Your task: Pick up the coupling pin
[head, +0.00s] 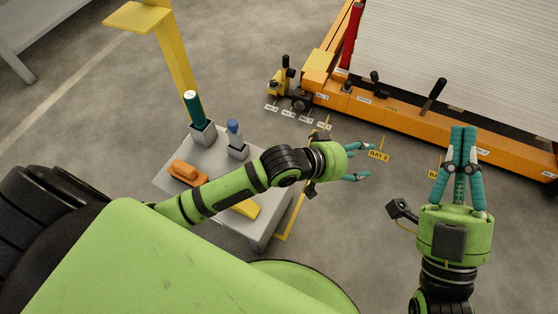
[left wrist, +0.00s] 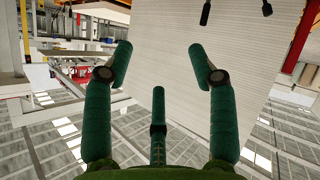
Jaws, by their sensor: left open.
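I cannot tell for sure which object is the coupling pin. A dark green cylinder (head: 192,108) with a white top stands upright in a grey holder on the grey cart. A blue-topped piece (head: 233,131) stands in a second holder beside it. My left gripper (head: 362,162) is open and empty, above the floor to the right of the cart and apart from these pieces. Its spread teal fingers (left wrist: 160,62) show in the left wrist view with nothing between them. My right gripper (head: 462,135) has its fingers together at the right, with nothing visible in them.
The grey cart (head: 213,170) also holds an orange piece (head: 187,173) and a yellow piece (head: 246,208). A yellow post (head: 172,60) rises behind it. An orange frame (head: 400,119) with black levers and a white slatted panel (head: 460,55) stands at upper right. Floor lies between.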

